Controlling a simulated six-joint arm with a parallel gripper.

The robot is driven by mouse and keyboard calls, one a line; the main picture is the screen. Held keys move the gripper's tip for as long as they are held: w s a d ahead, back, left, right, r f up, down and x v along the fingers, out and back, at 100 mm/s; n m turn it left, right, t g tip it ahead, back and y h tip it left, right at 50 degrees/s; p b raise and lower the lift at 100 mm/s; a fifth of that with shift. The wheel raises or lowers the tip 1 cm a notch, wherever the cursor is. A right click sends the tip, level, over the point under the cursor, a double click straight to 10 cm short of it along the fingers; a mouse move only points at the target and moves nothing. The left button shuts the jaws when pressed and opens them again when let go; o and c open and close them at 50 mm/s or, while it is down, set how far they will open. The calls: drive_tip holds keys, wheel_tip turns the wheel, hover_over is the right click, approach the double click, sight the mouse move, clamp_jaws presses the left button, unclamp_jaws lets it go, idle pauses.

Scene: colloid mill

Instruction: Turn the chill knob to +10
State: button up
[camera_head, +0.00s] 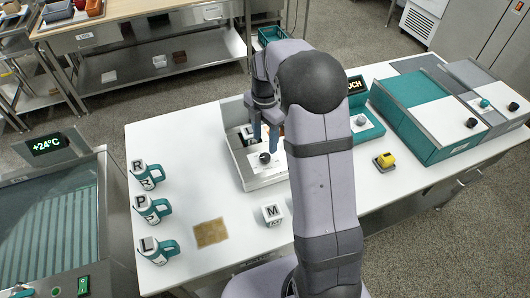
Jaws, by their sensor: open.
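A steel unit with a slatted, glass-like top stands at the left edge, and its display (47,144) reads +24°C. A green switch (83,285) and a small round control (57,291) sit on its front corner; I cannot tell whether that control is the chill knob, and no scale is readable. My gripper (266,137) is open with blue fingers pointing down, over a grey-white box in the middle of the table. A black knob (264,158) shows on that box's white panel, just below the fingertips. My gripper appears empty and is far from the +24°C unit.
A brown square mat (211,232) and an M-marked block (272,214) lie nearer. Teal machines with knobs (425,115) and a yellow button (386,159) stand right. My arm hides the table's middle.

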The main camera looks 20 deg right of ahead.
sight(265, 157)
drive_tip(key=shift+n, duration=0.3)
drive_tip(key=shift+f+p, duration=1.2)
drive_tip(key=shift+f, duration=2.45)
drive_tip(key=shift+c, duration=0.6)
drive_tip(key=c, duration=0.9)
